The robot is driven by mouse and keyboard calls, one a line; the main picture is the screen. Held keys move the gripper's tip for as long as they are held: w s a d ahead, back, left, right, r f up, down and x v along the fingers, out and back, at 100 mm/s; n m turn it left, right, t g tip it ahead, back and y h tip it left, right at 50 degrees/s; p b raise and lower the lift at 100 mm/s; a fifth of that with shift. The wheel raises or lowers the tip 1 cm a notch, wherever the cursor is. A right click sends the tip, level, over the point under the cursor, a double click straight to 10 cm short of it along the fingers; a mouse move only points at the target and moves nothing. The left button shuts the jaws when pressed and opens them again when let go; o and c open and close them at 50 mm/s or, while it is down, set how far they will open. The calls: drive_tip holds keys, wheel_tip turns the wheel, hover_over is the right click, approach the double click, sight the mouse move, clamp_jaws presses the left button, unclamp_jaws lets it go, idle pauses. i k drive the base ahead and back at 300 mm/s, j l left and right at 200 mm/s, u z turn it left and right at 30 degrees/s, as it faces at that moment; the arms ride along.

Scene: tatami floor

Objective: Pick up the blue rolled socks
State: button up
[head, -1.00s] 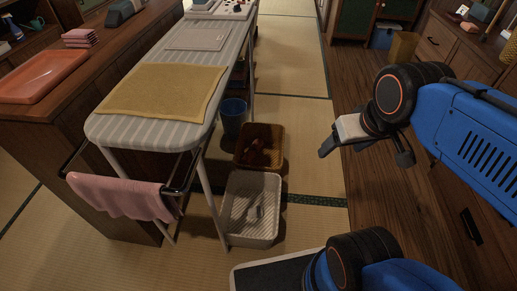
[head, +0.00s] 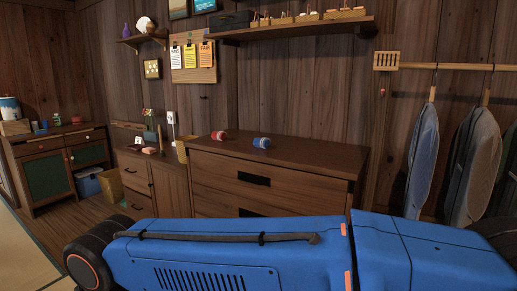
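The blue rolled socks (head: 262,142) lie on top of the brown wooden dresser (head: 310,152), a little right of the middle of the head view. A red roll (head: 218,135) lies to their left on the same top, with a clear gap between them. My blue arm stretches across the bottom of the view, in front of the dresser and well below the socks. My gripper is outside the picture, so its fingers cannot be seen.
A lower cabinet (head: 150,172) with small items stands left of the dresser. A shelf (head: 290,28) with several objects hangs above. Garments (head: 422,160) hang from a rail at the right. The dresser top right of the blue socks is bare.

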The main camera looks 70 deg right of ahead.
sight(264, 143)
drive_tip(key=z, duration=2.25)
